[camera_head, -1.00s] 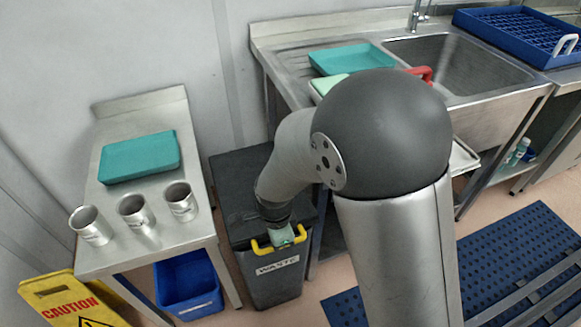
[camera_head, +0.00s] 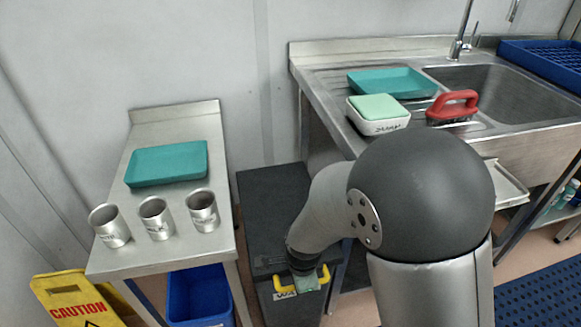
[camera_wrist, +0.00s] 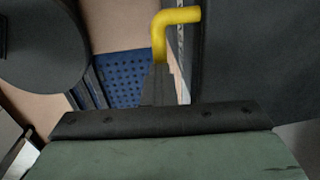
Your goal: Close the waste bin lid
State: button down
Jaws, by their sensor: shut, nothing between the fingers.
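The waste bin (camera_head: 283,299) stands on the floor between the left bench and the sink unit. Its dark lid (camera_head: 272,205) lies flat on top, looking closed, with its right part hidden by my arm. A yellow handle (camera_head: 284,289) is at the front edge. My gripper (camera_head: 306,285) points down at the middle of this handle and covers part of it. In the wrist view, one bend of the yellow handle (camera_wrist: 174,22) shows just beyond my shut gripper (camera_wrist: 158,88). I cannot tell whether they touch.
The left bench (camera_head: 165,250) holds a teal tray (camera_head: 168,164) and metal cups (camera_head: 156,217). A blue crate (camera_head: 198,296) sits beneath it, near a yellow caution sign (camera_head: 68,300). The sink counter (camera_head: 330,105) holds a labelled tub (camera_head: 378,126) and a red-handled brush (camera_head: 453,106).

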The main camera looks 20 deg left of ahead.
notch_tip(320, 180, up, 13)
jog(key=s+d+p, duration=0.1)
jog(key=s+p, duration=0.1)
jog(key=p, duration=0.4)
jog(key=w+d+r+n+p, duration=0.1)
jog(key=d+r+n+p, duration=0.45)
jog(key=d+r, duration=0.85)
jog(key=s+d+r+n+p, duration=0.2)
jog(key=s+d+r, duration=0.1)
jog(key=d, duration=0.3)
jog(key=s+d+r+n+p, duration=0.3)
jog(key=d, duration=0.3)
jog(key=shift+d+r+g+h, duration=0.25)
jog(key=shift+d+g+h, duration=0.05)
jog(key=shift+d, duration=0.1)
